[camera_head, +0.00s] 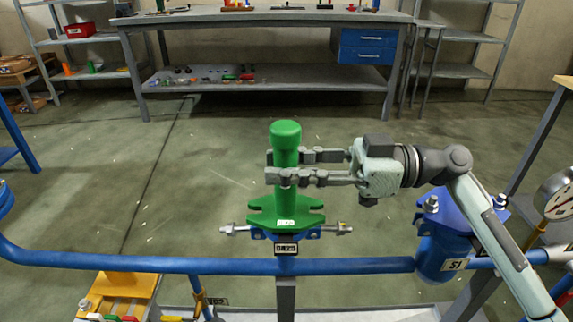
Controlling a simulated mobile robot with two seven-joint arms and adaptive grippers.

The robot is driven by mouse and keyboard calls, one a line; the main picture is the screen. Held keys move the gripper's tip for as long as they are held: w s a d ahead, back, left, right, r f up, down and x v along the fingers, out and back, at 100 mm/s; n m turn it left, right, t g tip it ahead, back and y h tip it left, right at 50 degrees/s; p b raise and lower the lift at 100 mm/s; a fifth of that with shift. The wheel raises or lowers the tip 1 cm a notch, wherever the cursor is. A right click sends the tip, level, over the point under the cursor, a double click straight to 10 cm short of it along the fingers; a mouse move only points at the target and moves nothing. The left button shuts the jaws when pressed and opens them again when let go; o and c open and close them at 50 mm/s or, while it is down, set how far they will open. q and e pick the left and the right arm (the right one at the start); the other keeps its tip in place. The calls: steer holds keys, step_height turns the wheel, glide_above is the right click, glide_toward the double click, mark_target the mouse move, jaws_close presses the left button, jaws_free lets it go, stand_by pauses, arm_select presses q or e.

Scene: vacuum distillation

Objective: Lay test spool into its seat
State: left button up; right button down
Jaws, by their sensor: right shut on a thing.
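The green test spool (286,204) stands upright in the middle of the head view, with a rounded top and a wide notched flange at its bottom. My right gripper (278,168) reaches in from the right and is shut on the spool's upper body. The blue seat (262,236), with metal bolts sticking out at both sides, is just below the flange. The flange hides most of it, so I cannot tell whether the spool rests fully in it. A small label plate (286,249) is on the front of the seat. My left gripper is not in view.
A blue pipe (180,265) runs across in front. A blue vessel (444,250) labelled S1 and a pressure gauge (556,195) stand at the right. A yellow stand (118,290) is at the lower left. A workbench (265,17) and shelves are at the back, with clear floor between.

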steer(key=shift+f, duration=0.1)
steer(key=c, duration=1.3)
jaws_free()
steer(key=shift+o, duration=0.8)
steer(key=shift+f, duration=0.1)
steer(key=shift+f, duration=0.2)
steer(key=d, duration=0.8)
steer(key=shift+r, duration=0.2)
steer(key=shift+d, duration=0.1)
